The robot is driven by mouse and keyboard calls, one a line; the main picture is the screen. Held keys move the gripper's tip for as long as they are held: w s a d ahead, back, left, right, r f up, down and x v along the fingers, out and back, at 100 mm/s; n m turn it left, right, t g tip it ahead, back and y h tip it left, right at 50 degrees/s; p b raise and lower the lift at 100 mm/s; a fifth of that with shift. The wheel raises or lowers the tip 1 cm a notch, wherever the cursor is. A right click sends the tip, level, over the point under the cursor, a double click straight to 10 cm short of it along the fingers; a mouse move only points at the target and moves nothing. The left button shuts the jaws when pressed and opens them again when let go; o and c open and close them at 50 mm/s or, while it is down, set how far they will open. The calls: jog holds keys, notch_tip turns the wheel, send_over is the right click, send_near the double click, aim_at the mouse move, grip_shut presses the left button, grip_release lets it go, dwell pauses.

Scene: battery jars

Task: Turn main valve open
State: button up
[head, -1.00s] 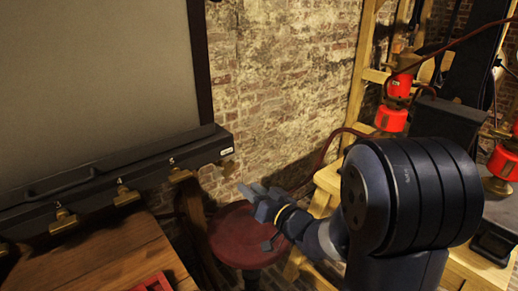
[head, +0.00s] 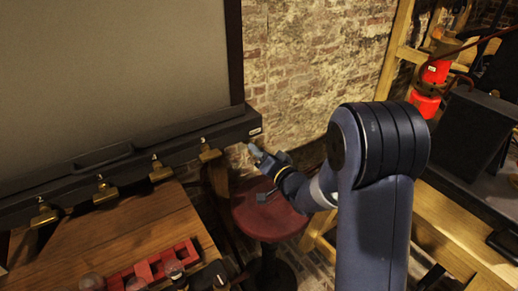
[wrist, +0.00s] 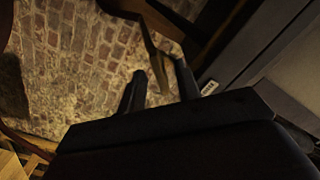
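Several small brass valves sit in a row along the front of a long black rail (head: 130,170) under a large grey panel. The rightmost brass valve (head: 209,152) is closest to my gripper (head: 255,154); I cannot tell which one is the main valve. My gripper is just below and in front of the rail's right end, to the right of that valve and apart from it. In the wrist view my gripper (wrist: 160,84) has its two dark fingers apart. A brown strip (wrist: 156,62) shows between or beyond them, its depth unclear. No valve is clearly visible there.
A round red stool (head: 270,217) stands below my gripper. A wooden table (head: 140,230) with a red rack (head: 155,268) is at lower left. A wooden frame (head: 395,50) with red apparatus (head: 425,105) is at right. A brick wall (head: 310,70) is behind.

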jog(key=shift+w+a, duration=0.2)
jog(key=shift+w, duration=0.05)
jog(key=shift+c, duration=0.4)
grip_shut()
